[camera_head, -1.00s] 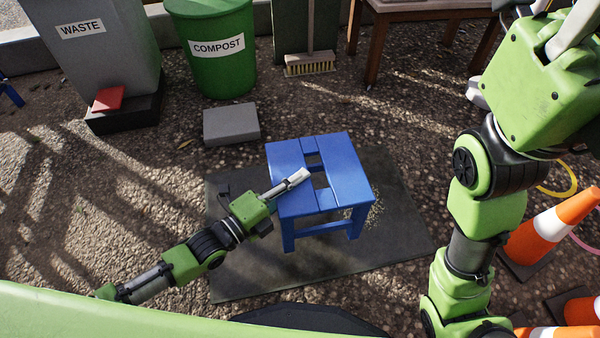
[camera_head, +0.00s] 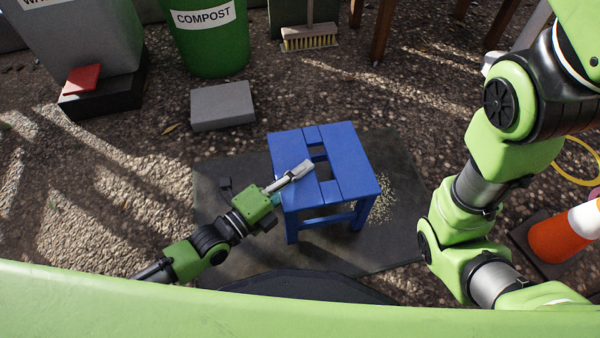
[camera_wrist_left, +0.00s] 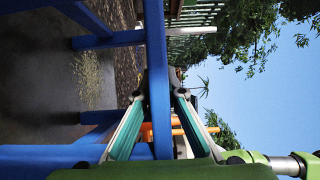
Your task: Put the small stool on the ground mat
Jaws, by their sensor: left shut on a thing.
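My left gripper (camera_head: 304,168) is shut on a seat board at the stool's left side. In the left wrist view, the fingers (camera_wrist_left: 160,98) are on either side of the blue board (camera_wrist_left: 157,55). My right arm comes down on the right; its gripper is out of view.
A grey block (camera_head: 222,106) lies behind the mat, near the green compost bin (camera_head: 207,45) and grey waste bin (camera_head: 75,40). A broom head (camera_head: 309,43) stands at the back. An orange cone (camera_head: 560,238) and yellow ring (camera_head: 575,160) are at right.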

